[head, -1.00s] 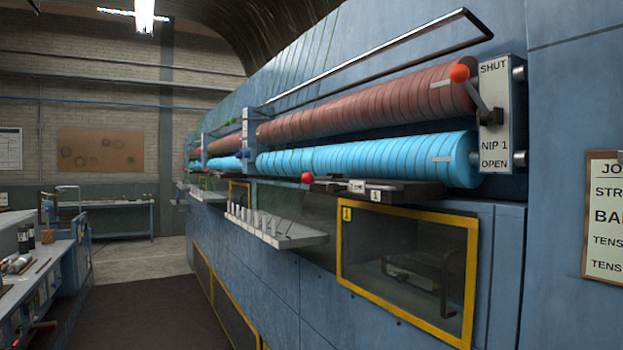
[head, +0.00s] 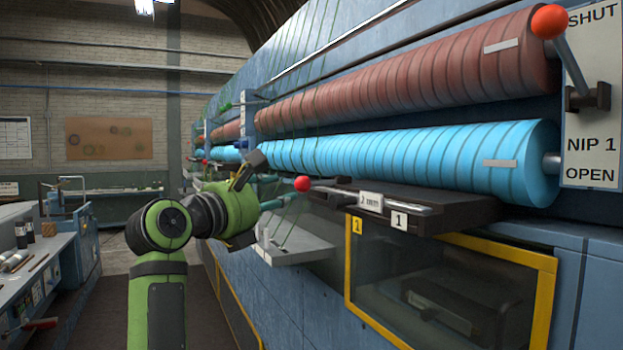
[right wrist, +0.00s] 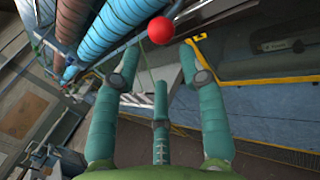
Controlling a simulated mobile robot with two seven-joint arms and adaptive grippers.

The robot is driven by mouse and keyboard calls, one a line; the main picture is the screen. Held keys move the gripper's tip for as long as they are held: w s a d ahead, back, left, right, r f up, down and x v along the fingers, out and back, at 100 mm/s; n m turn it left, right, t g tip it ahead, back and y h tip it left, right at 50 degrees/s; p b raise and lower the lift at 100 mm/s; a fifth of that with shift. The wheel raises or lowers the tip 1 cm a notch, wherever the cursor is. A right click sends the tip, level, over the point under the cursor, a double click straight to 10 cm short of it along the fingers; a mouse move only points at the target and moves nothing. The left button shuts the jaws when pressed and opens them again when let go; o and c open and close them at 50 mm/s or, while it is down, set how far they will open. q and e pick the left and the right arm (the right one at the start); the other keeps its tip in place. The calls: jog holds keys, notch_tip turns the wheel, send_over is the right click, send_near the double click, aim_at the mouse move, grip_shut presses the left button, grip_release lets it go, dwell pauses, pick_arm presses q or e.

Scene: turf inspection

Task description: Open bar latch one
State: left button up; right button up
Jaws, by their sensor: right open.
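Bar latch one is a metal rod with a red ball knob (head: 302,184) at its left end. It lies along a dark bar (head: 455,208) marked 1, below the blue roller, and the knob sticks out to the left. My right gripper (head: 284,199) is open and empty, just left of the knob, with its fingers pointing toward it. In the right wrist view the knob (right wrist: 161,30) lies beyond the spread teal fingertips (right wrist: 160,62), apart from them. My left gripper is not in view.
Above are a blue roller (head: 400,158) and a brown roller (head: 410,85). The NIP 1 lever's red ball (head: 550,21) is at upper right. A yellow-framed window (head: 548,300) is below the bar. A grey shelf (head: 300,253) juts out near my arm. A workbench (head: 75,235) stands left.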

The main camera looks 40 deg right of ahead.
aim_at(298, 184)
jog(key=shift+s+d+r+m+y+p, duration=0.4)
jog(key=shift+d+r+m+y+p, duration=0.15)
jog(key=shift+d+r, duration=0.25)
jog(key=p+x, duration=0.2)
jog(key=x, duration=0.2)
jog(key=shift+w+d+r+p, duration=0.1)
jog(key=shift+w+d+p, duration=0.1)
jog(key=shift+d+p, duration=0.2)
jog(key=shift+w+d, duration=0.1)
jog(key=shift+d, duration=0.35)
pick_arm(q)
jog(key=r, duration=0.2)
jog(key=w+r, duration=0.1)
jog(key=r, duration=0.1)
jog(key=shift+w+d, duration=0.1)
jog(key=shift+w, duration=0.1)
pick_arm(e)
jog(key=shift+a, duration=0.15)
jog(key=shift+c, duration=0.8)
jog(key=c, duration=0.7)
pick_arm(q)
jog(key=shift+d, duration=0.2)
